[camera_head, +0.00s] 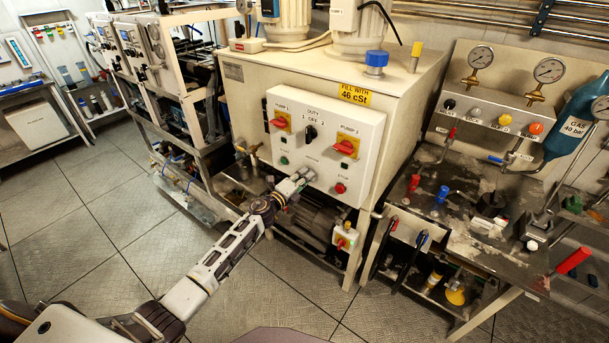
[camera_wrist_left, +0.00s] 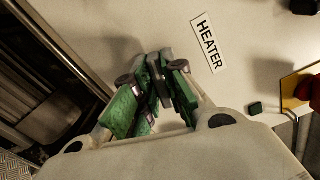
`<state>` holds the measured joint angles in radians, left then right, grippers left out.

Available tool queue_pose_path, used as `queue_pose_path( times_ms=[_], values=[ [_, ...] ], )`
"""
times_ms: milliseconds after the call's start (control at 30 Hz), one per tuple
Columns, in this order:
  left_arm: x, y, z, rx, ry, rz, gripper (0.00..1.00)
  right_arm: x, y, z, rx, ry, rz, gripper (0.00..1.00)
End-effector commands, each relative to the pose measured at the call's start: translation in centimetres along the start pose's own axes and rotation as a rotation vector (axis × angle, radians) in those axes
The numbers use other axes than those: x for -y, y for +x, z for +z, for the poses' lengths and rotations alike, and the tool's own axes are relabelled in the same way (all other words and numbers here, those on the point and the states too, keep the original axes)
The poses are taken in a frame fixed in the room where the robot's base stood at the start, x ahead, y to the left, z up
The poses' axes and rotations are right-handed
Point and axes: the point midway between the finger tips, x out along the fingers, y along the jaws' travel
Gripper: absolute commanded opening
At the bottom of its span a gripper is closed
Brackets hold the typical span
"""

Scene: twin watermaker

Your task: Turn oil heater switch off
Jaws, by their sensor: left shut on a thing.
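The oil heater switch (camera_wrist_left: 159,84) is on the white control panel (camera_head: 352,107), beside the HEATER label (camera_wrist_left: 209,43). In the left wrist view, only a dark part of it shows between the green finger pads; the rest is hidden, and I cannot tell its setting. My left gripper (camera_head: 305,174) is shut on it, at the panel's lower left in the head view. The fingers also show in the left wrist view (camera_wrist_left: 163,80), close to the panel face. My right gripper is not in view.
Above are the red PUMP 1 switch (camera_head: 279,122), the black DUTY switch (camera_head: 310,132) and the red PUMP 2 switch (camera_head: 345,147). A red STOP button (camera_head: 340,188) is to the right. A motor (camera_head: 310,218) sits below the panel. The floor at left is clear.

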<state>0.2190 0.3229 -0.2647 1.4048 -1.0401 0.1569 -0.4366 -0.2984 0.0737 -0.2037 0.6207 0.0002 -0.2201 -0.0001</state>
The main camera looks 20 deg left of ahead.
Motion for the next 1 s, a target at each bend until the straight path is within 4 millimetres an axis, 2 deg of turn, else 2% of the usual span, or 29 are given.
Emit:
queue_pose_path(
  times_ms=[200,400,967,1000],
  values=[
    [-0.2,0.0,0.0,0.000,-0.160,0.003,0.00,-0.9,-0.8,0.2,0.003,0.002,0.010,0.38],
    [-0.3,0.0,0.0,0.000,-0.247,0.002,0.00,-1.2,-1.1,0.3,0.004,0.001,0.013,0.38],
    [-0.4,0.0,0.0,0.001,-0.287,0.002,0.00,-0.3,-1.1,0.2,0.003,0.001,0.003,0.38],
    [-0.4,0.0,0.0,0.001,-0.287,0.002,0.18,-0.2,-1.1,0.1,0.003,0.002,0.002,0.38]
  ],
)
